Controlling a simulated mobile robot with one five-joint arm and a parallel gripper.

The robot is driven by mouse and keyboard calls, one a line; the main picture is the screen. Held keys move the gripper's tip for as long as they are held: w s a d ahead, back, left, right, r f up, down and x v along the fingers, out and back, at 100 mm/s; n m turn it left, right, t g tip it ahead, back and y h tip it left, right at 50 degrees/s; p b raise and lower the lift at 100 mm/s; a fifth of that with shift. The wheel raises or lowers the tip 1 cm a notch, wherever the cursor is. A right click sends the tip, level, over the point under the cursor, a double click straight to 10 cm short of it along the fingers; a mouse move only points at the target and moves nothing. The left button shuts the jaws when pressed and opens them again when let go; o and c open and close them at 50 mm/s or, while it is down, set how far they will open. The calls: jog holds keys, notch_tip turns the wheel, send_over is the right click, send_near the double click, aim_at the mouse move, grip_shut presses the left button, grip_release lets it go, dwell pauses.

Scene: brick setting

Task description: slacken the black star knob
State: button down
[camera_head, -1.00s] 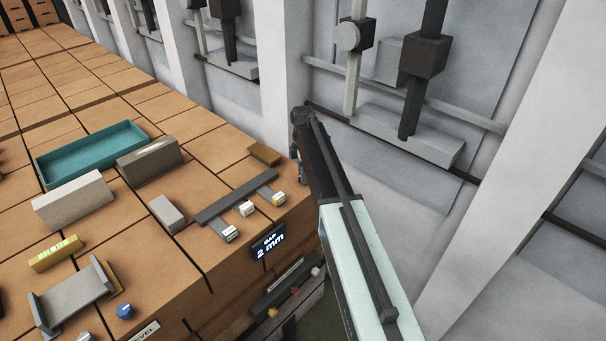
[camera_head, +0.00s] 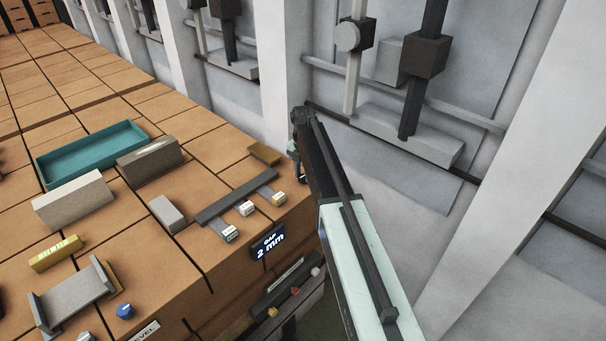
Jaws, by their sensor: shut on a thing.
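My arm reaches up from the lower right, and its end bends down beside the bench's right edge. Only a small part of my gripper (camera_head: 300,172) shows, left of my dark arm link. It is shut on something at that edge. The fingertips and what they hold are hidden behind my arm. I cannot make out the black star knob anywhere in view; the hidden spot at my gripper fits it. A dark grey rail (camera_head: 236,197) with several small white-labelled blocks lies on the bench, left of my gripper.
The brick-coloured bench (camera_head: 200,265) carries a teal tray (camera_head: 92,153), grey blocks (camera_head: 72,200), a yellow block (camera_head: 56,253) and a blue knob (camera_head: 124,311). A pale wall with posts and a dark clamp block (camera_head: 424,55) stands behind my arm.

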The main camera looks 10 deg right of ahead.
aim_at(303, 176)
jog(key=shift+n, duration=0.3)
jog(key=c, duration=1)
grip_release()
notch_tip(303, 176, up, 8)
jog(key=p, duration=0.8)
jog(key=shift+f, duration=0.1)
